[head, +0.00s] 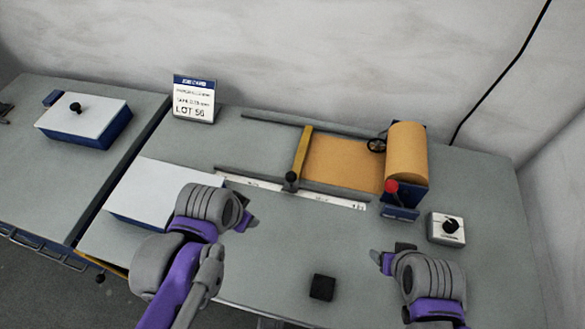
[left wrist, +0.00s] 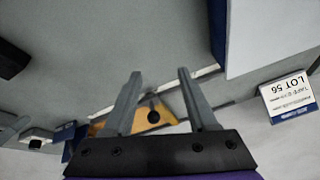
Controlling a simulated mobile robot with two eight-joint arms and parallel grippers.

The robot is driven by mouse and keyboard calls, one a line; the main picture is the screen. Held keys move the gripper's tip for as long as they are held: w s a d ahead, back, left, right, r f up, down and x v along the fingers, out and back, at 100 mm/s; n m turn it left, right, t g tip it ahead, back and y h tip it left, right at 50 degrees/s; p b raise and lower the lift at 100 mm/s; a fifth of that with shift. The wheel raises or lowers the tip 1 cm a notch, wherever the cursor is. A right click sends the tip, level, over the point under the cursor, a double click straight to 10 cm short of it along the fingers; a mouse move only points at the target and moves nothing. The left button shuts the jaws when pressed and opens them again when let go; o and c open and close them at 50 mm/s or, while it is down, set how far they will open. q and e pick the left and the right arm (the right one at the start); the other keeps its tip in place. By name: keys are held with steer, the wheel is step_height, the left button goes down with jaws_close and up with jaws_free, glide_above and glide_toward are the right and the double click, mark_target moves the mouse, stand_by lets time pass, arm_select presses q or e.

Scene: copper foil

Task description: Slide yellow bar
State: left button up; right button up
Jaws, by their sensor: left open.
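The yellow bar (head: 303,152) lies across the copper-coloured foil sheet (head: 345,162) at its left end. A dark knob (head: 291,180) stands at the bar's near end, by a white scale strip (head: 330,199). My left gripper (head: 250,220) is left of and nearer than the knob, apart from it. In the left wrist view, the fingers of my left gripper (left wrist: 160,75) are spread and empty, and the yellow bar (left wrist: 150,118) with its knob (left wrist: 152,101) shows between them. My right gripper (head: 377,262) is over the table's front right; its jaw gap is unclear.
The foil roll (head: 407,150) stands at the right end, with a red-knobbed lever (head: 391,188) before it. A switch box (head: 446,228) is further right. A black block (head: 322,287) lies in front. A white-topped box (head: 150,192) and a LOT 56 sign (head: 194,99) are left.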

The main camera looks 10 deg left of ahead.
arm_select(q)
steer(key=shift+o, duration=0.4)
steer(key=w+d+r+m+g, duration=0.1)
steer(key=w+d+r+m, duration=0.2)
steer(key=w+r+m, duration=0.1)
steer(key=shift+w+r+m, duration=0.2)
steer(key=shift+w+m, duration=0.55)
steer(key=shift+m, duration=0.45)
steer(key=m+g, duration=0.1)
steer(key=m, duration=0.9)
glide_toward(290, 174)
steer(key=x, duration=0.9)
steer(key=shift+f, duration=0.4)
jaws_close()
